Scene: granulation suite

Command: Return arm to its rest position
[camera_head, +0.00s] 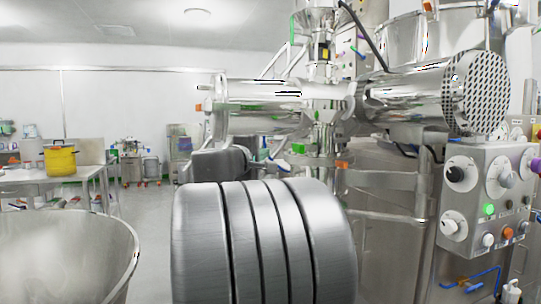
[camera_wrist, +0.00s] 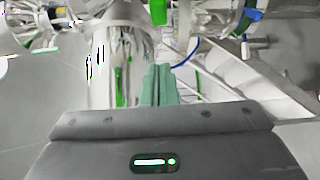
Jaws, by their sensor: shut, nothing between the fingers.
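My gripper (camera_wrist: 158,74) shows in the wrist view, its two pale green fingers pressed together above the dark grey gripper body with a small lit green strip. Nothing is between the fingers. Beyond the fingertips is shiny steel equipment (camera_wrist: 118,65); I cannot tell how close it is. In the head view a large banded metal part of my arm fills the lower middle, with darker arm parts behind it. The gripper itself cannot be made out clearly in that view.
A steel processing machine with a horizontal cylinder (camera_head: 405,98) and a control panel (camera_head: 484,200) stands at the right. A large steel bowl (camera_head: 65,260) is at the lower left. A yellow pot (camera_head: 60,161) sits on a table (camera_head: 30,177). Open floor (camera_head: 150,215) lies between.

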